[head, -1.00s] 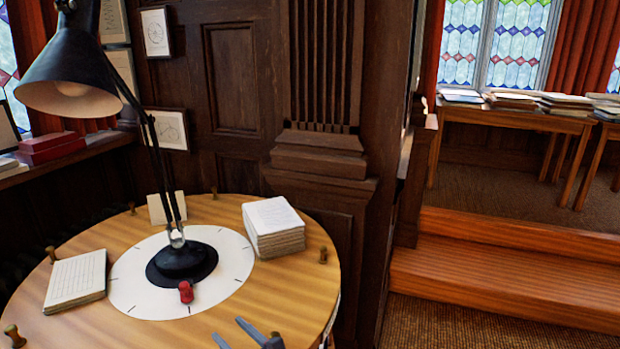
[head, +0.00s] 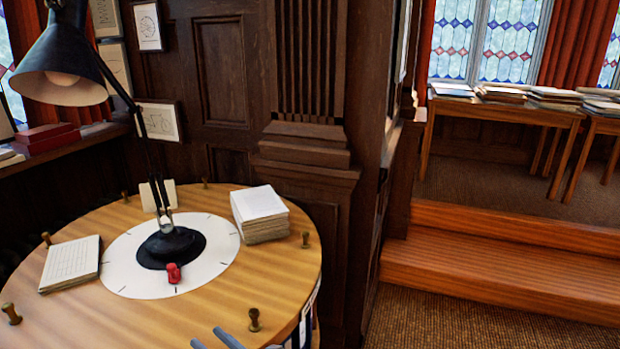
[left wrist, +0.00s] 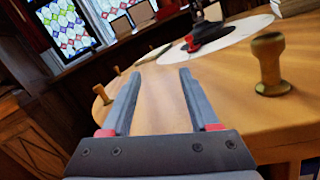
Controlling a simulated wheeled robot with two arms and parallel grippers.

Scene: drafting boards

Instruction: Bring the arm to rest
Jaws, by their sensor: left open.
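My left gripper (head: 215,338) shows at the bottom edge of the head view, at the near edge of the round wooden table (head: 215,290). In the left wrist view the left gripper (left wrist: 158,75) has its two grey fingers apart with nothing between them. The fingers point across the tabletop towards the far side. A wooden peg (head: 254,320) stands on the table near the gripper, and it also shows in the left wrist view (left wrist: 269,65) to the right of the fingers. My right gripper is not in view.
A black desk lamp (head: 172,247) with a red knob (head: 173,273) stands on a white disc (head: 122,260). A paper stack (head: 259,214) and a notepad (head: 70,263) lie beside it. Several pegs stand around the rim. Wooden steps (head: 480,265) rise at right, with carpet in front.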

